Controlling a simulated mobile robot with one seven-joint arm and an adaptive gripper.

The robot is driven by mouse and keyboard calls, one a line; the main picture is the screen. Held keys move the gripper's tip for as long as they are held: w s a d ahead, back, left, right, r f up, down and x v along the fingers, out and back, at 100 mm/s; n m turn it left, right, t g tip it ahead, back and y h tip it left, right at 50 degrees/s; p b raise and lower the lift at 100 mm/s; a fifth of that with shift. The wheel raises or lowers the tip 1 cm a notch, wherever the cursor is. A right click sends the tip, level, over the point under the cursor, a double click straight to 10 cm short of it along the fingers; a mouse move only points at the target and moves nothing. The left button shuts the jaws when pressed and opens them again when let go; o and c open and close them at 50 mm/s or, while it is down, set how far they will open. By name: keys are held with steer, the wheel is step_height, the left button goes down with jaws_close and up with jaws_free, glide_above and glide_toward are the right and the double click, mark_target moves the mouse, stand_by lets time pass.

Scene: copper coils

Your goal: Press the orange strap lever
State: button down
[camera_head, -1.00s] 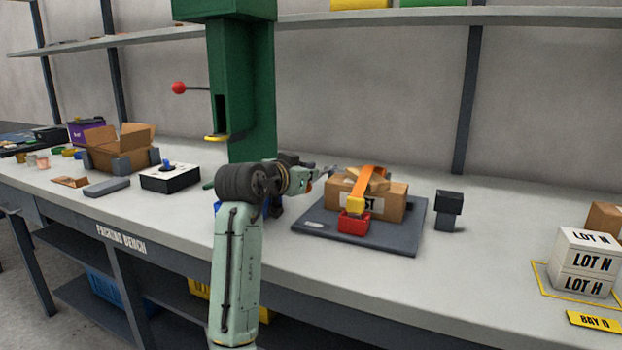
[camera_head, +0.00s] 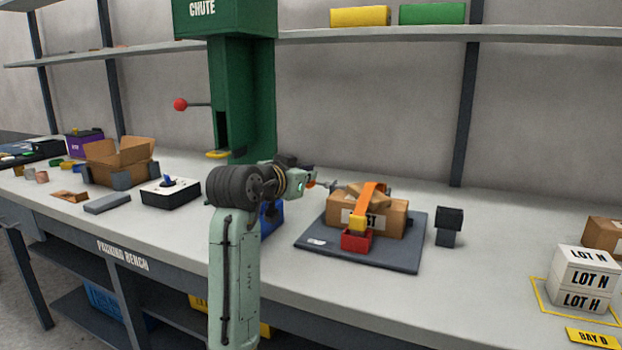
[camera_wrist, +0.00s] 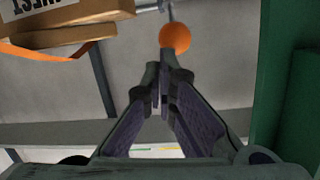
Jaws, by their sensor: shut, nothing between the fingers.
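An orange ball-shaped knob (camera_wrist: 175,38) on a thin grey rod shows in the wrist view. It appears just beyond the fingertips of my gripper (camera_wrist: 161,82), whose fingers are together and empty. I cannot tell whether they touch the knob. In the head view, my gripper (camera_head: 327,185) is beside the left end of a cardboard box (camera_head: 383,221). An orange strap (camera_head: 371,197) runs over the box to a yellow block (camera_head: 357,222) on a red base (camera_head: 356,240). The knob's mounting is hidden in the head view.
The box sits on a dark grey plate (camera_head: 403,255) on the bench. A dark post (camera_head: 447,226) stands right of it. The green chute (camera_head: 246,110) rises behind my arm, and a blue object (camera_head: 271,219) is partly hidden by it.

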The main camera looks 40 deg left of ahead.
steer(key=v, duration=0.5)
steer(key=shift+w+r, duration=0.1)
steer(key=shift+r, duration=0.05)
stand_by(0.6)
